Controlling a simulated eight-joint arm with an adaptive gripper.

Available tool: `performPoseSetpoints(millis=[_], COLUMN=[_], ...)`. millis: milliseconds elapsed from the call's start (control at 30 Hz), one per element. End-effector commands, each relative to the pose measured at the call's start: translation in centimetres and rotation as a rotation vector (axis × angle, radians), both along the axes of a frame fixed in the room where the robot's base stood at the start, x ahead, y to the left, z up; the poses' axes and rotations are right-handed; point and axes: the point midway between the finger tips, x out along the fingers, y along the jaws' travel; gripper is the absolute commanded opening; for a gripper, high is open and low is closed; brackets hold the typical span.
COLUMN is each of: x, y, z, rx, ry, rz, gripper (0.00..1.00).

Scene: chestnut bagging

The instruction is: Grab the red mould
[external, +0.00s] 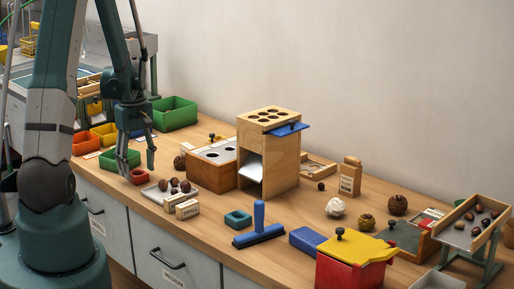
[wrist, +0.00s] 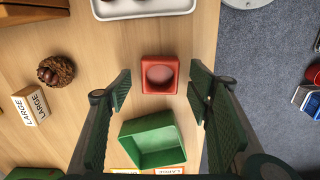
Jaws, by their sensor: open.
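The red mould (wrist: 147,84) is a small square block with a round hollow. In the wrist view it lies on the wooden table, ahead of and roughly centred between my fingers. In the external view the red mould (external: 138,177) shows just below my fingertips, near the table's front edge. My gripper (wrist: 160,88) is open and empty, with one finger to each side of the mould's line. My gripper (external: 137,166) also shows in the external view, pointing down above the mould. I cannot tell the exact height of the fingertips over it.
A green open box (wrist: 130,132) lies close to the mould, between my fingers in the wrist view. A white tray (wrist: 183,7) with chestnuts is on the mould's other side. A chestnut burr (wrist: 56,71) and a LARGE block (wrist: 31,105) lie left. The table edge is close on the right.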

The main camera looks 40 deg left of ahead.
Motion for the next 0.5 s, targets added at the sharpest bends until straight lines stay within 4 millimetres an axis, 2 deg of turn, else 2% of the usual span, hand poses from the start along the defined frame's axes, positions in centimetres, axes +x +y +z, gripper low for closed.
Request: performPoseSetpoints(millis=[133,500], x=[0.04,0.02], y=[0.02,0.0], z=[-1.08,-1.19], rx=[0.0,0.0], ry=[0.0,0.0], rz=[0.0,0.0], gripper=[0.51,0.51])
